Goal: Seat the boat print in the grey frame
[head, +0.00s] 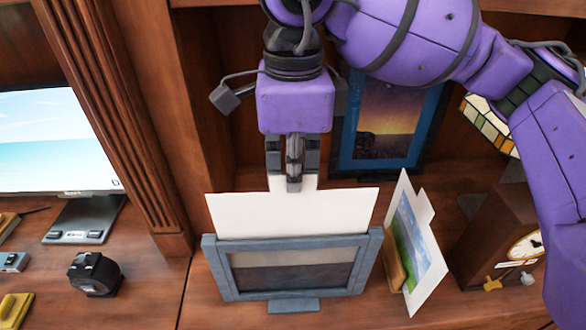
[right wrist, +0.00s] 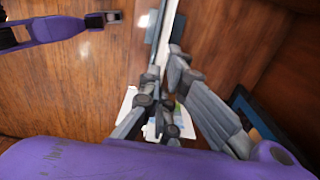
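A white card (head: 290,212) with a top tab stands upright at the grey frame (head: 374,262), its lower part hidden behind the frame's top bar. No boat shows on the visible part; the frame window shows a grey band above a brown one. I cannot tell how deep the card sits. My right gripper (head: 291,184) points down above the frame, shut on the tab. In the right wrist view, the card (right wrist: 168,38) is nearly edge-on between the fingertips (right wrist: 165,72).
A landscape print (head: 412,238) leans in a wooden holder (head: 394,265) just right of the frame. A blue-framed picture (head: 392,115) stands behind. A clock (head: 505,235) is at the right. A post (head: 125,120) separates the monitor (head: 55,140) and black tape measure (head: 94,273) at left.

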